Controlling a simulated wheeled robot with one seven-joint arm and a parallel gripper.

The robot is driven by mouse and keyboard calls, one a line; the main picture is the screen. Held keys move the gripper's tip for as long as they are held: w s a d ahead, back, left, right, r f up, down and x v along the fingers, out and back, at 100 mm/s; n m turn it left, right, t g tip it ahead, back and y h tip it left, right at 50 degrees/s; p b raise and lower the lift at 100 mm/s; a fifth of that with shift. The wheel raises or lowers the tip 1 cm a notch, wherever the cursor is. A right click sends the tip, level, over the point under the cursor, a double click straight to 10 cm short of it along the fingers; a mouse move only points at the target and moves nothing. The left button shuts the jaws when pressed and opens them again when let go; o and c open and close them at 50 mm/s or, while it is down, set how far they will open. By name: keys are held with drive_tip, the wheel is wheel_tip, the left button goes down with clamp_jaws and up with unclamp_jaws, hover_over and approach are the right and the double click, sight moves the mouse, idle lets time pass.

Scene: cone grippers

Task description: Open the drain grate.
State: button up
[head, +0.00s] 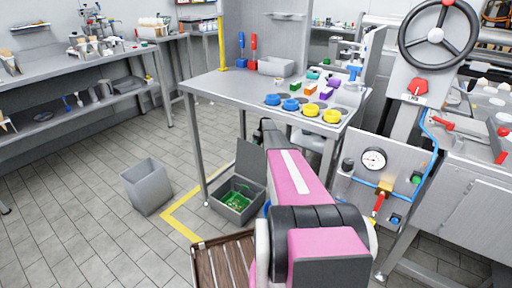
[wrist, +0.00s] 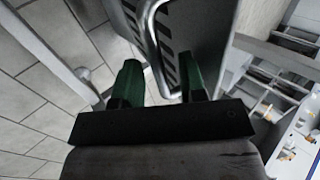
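A brown slatted panel in a frame (head: 222,264), which seems to be the drain grate, lies at floor level at the bottom of the head view. My arm covers its right side. I cannot tell from here whether it is raised or flat. My gripper (wrist: 161,84) has its two green fingers well apart in the wrist view, with nothing clearly held. A dark slotted panel (wrist: 205,38) with a bent metal tube (wrist: 151,35) shows beyond and between the fingers; contact cannot be told. In the head view my arm mostly hides the gripper. The slatted panel cannot be made out in the wrist view.
A steel table (head: 210,84) with coloured parts stands ahead. Below it is a grey lidded box (head: 229,207), lid up, with green contents. A grey bin (head: 147,187) stands left. A gauge panel (head: 352,178) is to the right.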

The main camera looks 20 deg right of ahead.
drive_tip(key=shift+r, duration=0.1)
drive_tip(key=v, duration=1)
drive_tip(key=shift+d+r, duration=0.15)
drive_tip(key=shift+d, duration=0.05)
drive_tip(key=shift+w, duration=0.1)
drive_tip(key=s+a+r+m+t+h, duration=0.1)
drive_tip(key=s+a+r+m+h, duration=0.1)
drive_tip(key=s+a, duration=0.85)
drive_tip(key=s+a+r+m+t+h, duration=0.15)
drive_tip(key=s+a, duration=0.45)
drive_tip(key=s, duration=0.9)
drive_tip(key=s+a+r+m+h, duration=0.1)
drive_tip(key=s+a+r+m, duration=0.15)
drive_tip(key=s+a, duration=0.85)
drive_tip(key=s+a+r+t+h, duration=0.1)
drive_tip(key=s+r, duration=0.2)
drive_tip(key=s, duration=0.7)
drive_tip(key=s+a+r+m+t+h, duration=0.1)
drive_tip(key=s+a+r, duration=0.1)
drive_tip(key=s, duration=0.8)
drive_tip(key=shift+a+r, duration=0.3)
drive_tip(key=shift+r, duration=0.05)
drive_tip(key=shift+a, duration=0.1)
